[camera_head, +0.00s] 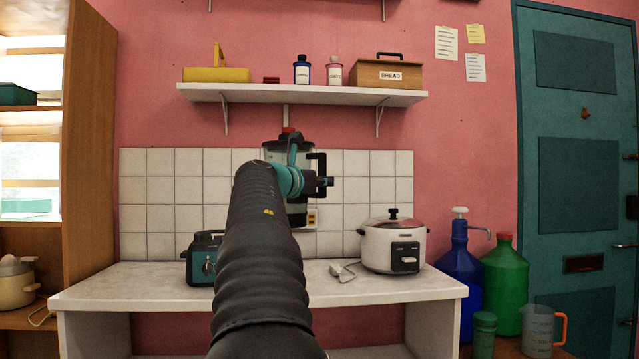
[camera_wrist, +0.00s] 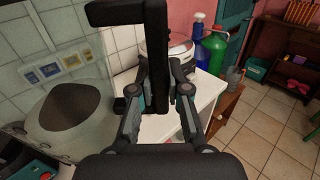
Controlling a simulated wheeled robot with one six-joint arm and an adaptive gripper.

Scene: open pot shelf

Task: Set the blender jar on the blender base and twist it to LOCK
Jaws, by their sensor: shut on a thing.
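The blender jar (camera_head: 302,157) is clear, with a dark lower end and a red piece on its lid. It is roughly upright above the counter, partly hidden by my arm. My gripper (camera_head: 320,182) is shut on its black handle (camera_wrist: 158,55), which stands between the fingers in the wrist view. My gripper (camera_wrist: 162,100) is right of the jar body (camera_wrist: 62,118) there. I cannot pick out the blender base for certain; my arm hides the middle of the counter.
A wall shelf (camera_head: 300,95) with a bread box (camera_head: 387,75) hangs above. Blue (camera_head: 459,255) and green (camera_head: 504,275) jugs stand right of the counter.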

